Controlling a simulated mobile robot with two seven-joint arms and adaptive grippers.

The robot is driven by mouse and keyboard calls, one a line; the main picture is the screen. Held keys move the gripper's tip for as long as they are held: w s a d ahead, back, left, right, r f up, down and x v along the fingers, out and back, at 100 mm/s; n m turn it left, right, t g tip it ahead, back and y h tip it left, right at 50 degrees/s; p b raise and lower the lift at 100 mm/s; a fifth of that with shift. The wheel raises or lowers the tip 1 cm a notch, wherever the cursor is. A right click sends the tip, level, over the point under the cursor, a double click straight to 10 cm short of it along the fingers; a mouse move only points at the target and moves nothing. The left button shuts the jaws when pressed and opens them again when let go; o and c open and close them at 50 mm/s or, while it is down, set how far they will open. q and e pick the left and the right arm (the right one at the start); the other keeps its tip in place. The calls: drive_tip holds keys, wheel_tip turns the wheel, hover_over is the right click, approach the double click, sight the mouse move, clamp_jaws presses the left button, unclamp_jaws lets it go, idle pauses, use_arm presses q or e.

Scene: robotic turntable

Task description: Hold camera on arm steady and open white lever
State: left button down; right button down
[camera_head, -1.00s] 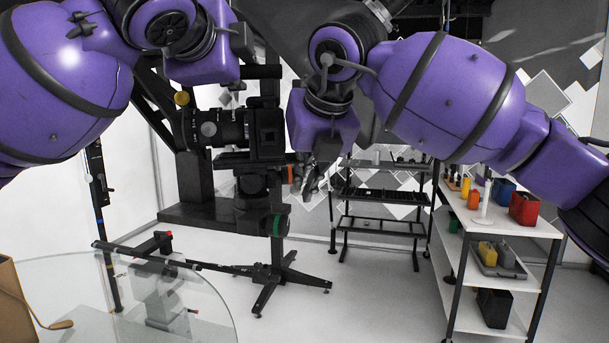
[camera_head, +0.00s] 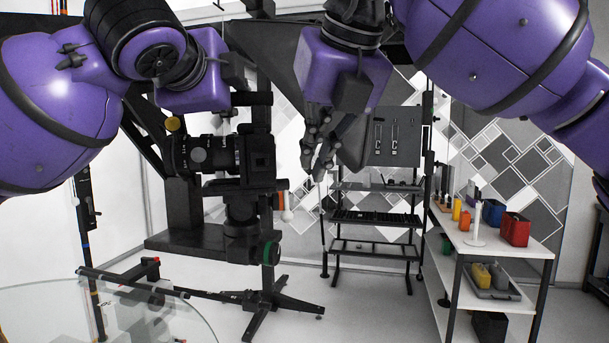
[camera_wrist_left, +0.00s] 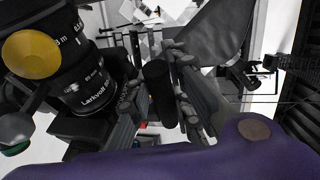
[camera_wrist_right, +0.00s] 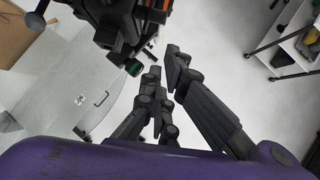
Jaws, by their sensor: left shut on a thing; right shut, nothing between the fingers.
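The black camera (camera_head: 215,155) with its lens and gold knob sits on a black arm (camera_head: 195,240) left of centre. In the left wrist view its lens (camera_wrist_left: 85,85) is close, beside the fingers. My left gripper (camera_wrist_left: 160,100) is shut on a black cylindrical handle (camera_wrist_left: 160,75); its fingers are hard to make out in the head view. A small white knob-ended piece (camera_head: 287,212), possibly the white lever, hangs below an orange part right of the camera. My right gripper (camera_head: 318,165) is shut and empty, above and right of that piece, apart from the camera.
A glass-topped round table (camera_head: 110,305) is at lower left. A black rack (camera_head: 375,217) stands behind my right gripper. A white shelf cart (camera_head: 500,245) with coloured containers is at right. Open floor lies between the stand and the cart.

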use_arm(q)
drive_tip(key=shift+r, duration=0.1)
idle(0.3)
drive_tip(key=c, duration=1.5)
unclamp_jaws()
drive_tip(key=shift+c, duration=0.2)
drive_tip(key=shift+s, duration=0.1)
drive_tip(key=shift+s, duration=0.1)
